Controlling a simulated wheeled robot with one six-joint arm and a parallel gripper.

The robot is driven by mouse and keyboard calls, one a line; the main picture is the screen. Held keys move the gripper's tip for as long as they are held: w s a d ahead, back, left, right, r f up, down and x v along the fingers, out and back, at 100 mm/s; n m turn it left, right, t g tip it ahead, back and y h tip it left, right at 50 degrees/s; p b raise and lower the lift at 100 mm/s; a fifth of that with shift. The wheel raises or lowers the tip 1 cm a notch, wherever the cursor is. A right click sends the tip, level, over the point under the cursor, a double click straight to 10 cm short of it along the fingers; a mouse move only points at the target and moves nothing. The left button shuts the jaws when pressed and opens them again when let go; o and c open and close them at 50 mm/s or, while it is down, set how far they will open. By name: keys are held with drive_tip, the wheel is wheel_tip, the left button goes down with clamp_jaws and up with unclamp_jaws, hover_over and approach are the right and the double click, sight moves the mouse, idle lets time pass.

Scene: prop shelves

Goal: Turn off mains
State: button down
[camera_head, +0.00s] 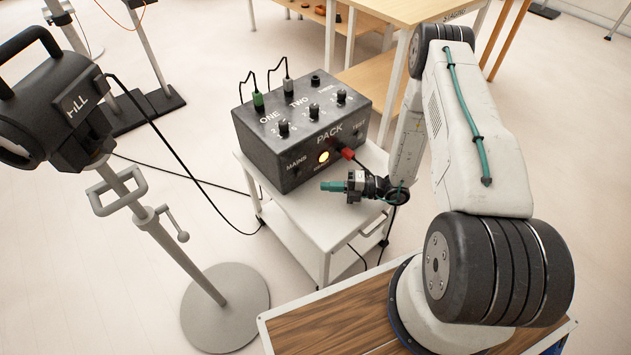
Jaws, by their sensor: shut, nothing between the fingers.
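The dark grey pack (260,153) stands on a white trolley. Its front face has a MAINS label (296,164) at the left, a glowing yellow light (323,157) in the middle and a TEST label at the right. The mains control by the label is too small and dark for me to tell its position. My gripper (328,186) has teal fingertips that point left. It is shut and empty, in front of the pack's front face, below and right of the MAINS label, and appears apart from the pack.
Several knobs and two cabled plugs are on top. The trolley (310,228) has some bare top in front. A lamp on a stand (150,215) is at left.

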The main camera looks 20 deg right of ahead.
drive_tip(key=v, duration=0.6)
drive_tip(key=shift+s+d+f, duration=0.1)
drive_tip(key=shift+d+f, duration=0.05)
drive_tip(key=shift+f, duration=0.1)
